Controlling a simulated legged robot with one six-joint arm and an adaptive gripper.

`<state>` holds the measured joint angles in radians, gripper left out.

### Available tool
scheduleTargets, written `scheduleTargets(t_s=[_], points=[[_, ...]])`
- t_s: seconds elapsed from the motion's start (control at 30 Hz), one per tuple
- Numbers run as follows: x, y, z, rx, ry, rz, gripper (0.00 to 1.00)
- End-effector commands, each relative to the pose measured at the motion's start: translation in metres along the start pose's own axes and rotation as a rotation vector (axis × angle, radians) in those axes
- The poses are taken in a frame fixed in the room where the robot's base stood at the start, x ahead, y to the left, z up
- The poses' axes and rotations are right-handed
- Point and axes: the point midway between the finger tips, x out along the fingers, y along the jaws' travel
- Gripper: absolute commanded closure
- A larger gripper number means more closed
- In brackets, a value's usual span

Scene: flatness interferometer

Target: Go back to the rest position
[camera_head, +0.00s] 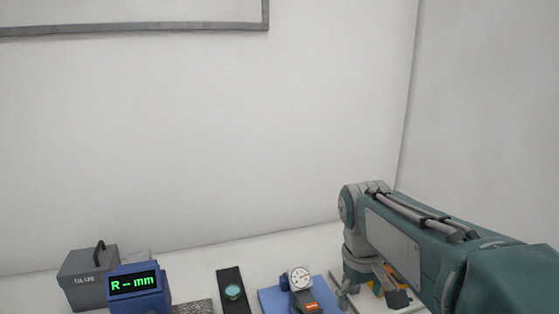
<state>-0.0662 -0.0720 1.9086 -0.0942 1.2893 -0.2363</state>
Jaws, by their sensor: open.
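My arm comes in from the right edge, and its wrist bends down at the lower right. My gripper (371,293) hangs there, open, its fingers pointing down close to the bench top. It is to the right of a dial gauge (300,278) on a blue base. Something orange and yellow shows behind the fingers, partly hidden by them. I cannot tell whether the gripper touches it.
A grey lidded box (83,282), a blue readout (138,285) showing "R-mm" and a black strip with a green disc (234,292) stand on the white bench along the bottom. The wall behind is bare below a grey frame (130,29).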

Motion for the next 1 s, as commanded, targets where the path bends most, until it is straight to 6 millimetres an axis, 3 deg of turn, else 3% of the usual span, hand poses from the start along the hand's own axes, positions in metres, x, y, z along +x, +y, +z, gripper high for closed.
scheduleTargets(t_s=[0.23,0.53,0.7,1.0], points=[[-0.008,-0.014,0.058,0.128,0.184,0.006,0.13],[0.006,-0.033,0.117,0.281,0.394,-0.002,0.13],[0.016,-0.039,0.133,0.333,0.466,-0.008,0.13],[0.018,-0.04,0.136,0.345,0.48,-0.01,0.13]])
